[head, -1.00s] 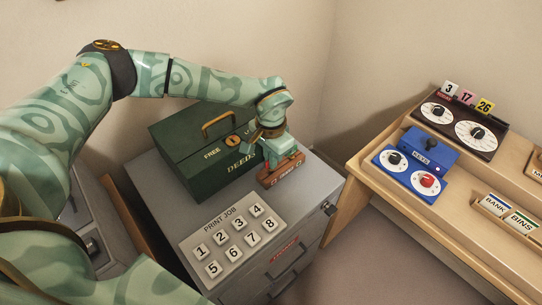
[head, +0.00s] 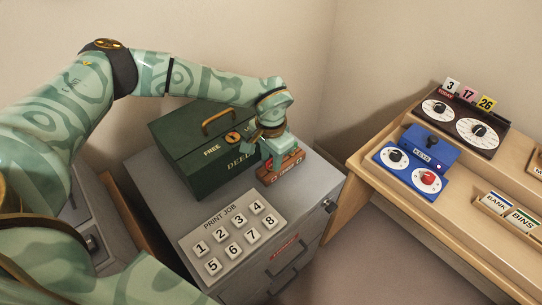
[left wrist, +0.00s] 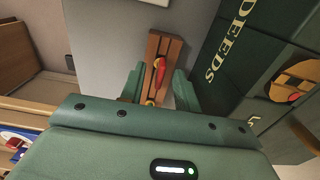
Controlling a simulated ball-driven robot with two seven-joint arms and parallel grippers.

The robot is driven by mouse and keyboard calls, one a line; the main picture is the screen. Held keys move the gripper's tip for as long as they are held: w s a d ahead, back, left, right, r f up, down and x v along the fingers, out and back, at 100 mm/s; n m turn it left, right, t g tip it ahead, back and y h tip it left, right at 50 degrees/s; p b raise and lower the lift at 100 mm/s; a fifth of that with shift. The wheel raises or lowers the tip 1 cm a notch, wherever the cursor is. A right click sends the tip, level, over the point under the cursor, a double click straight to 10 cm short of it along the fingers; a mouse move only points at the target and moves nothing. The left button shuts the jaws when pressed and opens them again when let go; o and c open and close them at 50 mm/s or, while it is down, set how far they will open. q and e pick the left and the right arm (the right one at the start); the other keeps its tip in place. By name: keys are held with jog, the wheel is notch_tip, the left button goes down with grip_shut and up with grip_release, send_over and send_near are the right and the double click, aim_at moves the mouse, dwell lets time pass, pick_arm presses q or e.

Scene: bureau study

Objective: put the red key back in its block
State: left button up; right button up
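A brown wooden block (head: 288,171) sits on the grey cabinet top beside the green deeds box; it also shows in the left wrist view (left wrist: 172,50). The red key (left wrist: 159,75), with brass-coloured parts, shows over the block in the left wrist view; I cannot tell whether it is seated in it. My left gripper (head: 276,163) is right above the block, pointing down. In the left wrist view its fingers (left wrist: 157,90) are apart, one on each side of the key, with visible gaps. My right gripper is not in view.
The green deeds box (head: 190,150) stands close to my left gripper. A print job panel (head: 233,232) with numbered keys lies in front. To the right, a wooden desk (head: 450,215) holds a blue keys box (head: 428,150) and dark dials (head: 462,130).

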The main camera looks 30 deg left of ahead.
pick_arm(q)
jog(key=shift+r, duration=0.1)
